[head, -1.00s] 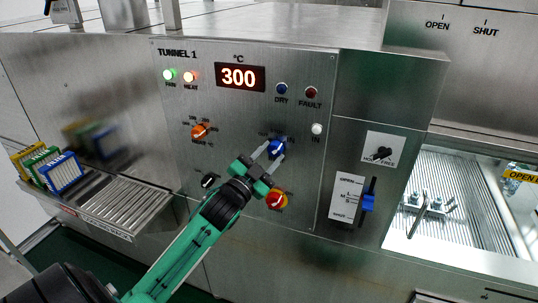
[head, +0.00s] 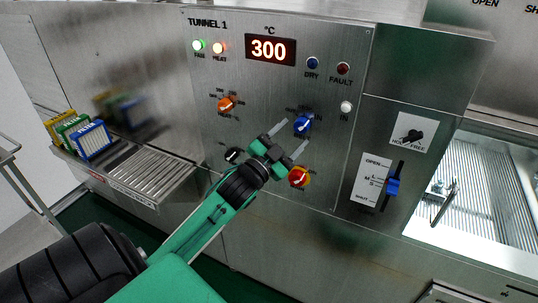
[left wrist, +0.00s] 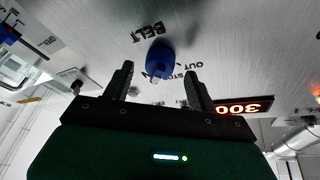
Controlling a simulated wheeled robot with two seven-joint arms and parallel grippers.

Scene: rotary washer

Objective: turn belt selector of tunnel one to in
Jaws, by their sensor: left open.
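The belt selector is a blue knob (head: 302,125) with a white pointer line on the TUNNEL 1 panel (head: 345,160). In the head view, its pointer slants toward upper right, and an IN label is at its right. My left gripper (head: 296,133) is open and empty just in front of it, to its lower left in the picture. In the left wrist view, the blue knob (left wrist: 158,60) appears between the open fingertips (left wrist: 159,67), beyond them, with BELT, OUT and STOP lettering upside down around it. Contact is not visible. My right gripper is not in view.
An orange knob (head: 226,104) is higher up. A blue slider (head: 393,186) is at the right.

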